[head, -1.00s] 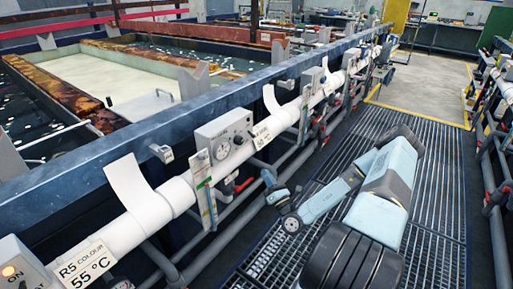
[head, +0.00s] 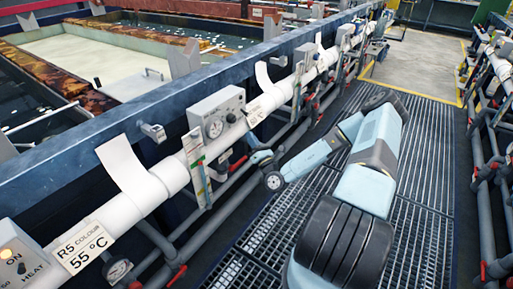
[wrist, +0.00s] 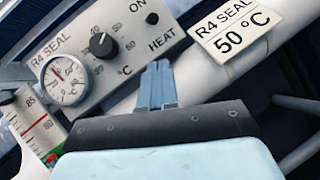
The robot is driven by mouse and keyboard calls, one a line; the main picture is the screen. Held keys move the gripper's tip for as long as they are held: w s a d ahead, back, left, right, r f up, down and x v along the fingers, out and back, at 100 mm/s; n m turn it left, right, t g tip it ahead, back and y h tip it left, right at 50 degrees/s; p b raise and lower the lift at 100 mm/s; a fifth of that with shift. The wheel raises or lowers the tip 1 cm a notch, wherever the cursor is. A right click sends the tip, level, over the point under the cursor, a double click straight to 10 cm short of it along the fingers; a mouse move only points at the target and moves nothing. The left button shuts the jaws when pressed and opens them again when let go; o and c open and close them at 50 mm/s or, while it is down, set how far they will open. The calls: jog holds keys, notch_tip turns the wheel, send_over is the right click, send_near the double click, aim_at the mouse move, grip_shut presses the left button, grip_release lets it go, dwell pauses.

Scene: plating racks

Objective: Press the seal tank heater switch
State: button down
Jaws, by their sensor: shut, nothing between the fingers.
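The seal tank's grey control box (wrist: 120,60) is marked R4 SEAL and fills the upper left of the wrist view. It has a round gauge (wrist: 63,80), a black dial knob (wrist: 102,45) and a small dark round switch (wrist: 152,18) between the words ON and HEAT. My gripper (wrist: 160,64) is shut and empty. Its tips appear just below the word HEAT, below the switch in the picture; I cannot tell whether they touch the box. The same box (head: 235,103) shows in the head view, with my arm's end to its lower right.
A white pipe (head: 120,210) runs along the blue tank wall, with a tag R4 SEAL 50 °C (wrist: 236,32) beside the box. A level strip (wrist: 32,125) stands at its left. An R5 COLOUR box (head: 20,262) with a lit orange switch is at lower left. Grating floor lies below.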

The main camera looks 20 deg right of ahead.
jog(key=shift+w+d+r, duration=0.15)
jog(key=shift+w+r, duration=0.75)
jog(key=shift+r, duration=0.2)
jog(key=shift+w+d+r, duration=0.15)
jog(key=shift+w+r, duration=0.75)
jog(key=shift+r, duration=0.15)
jog(key=shift+d+r+g, duration=0.15)
jog(key=shift+g, duration=0.15)
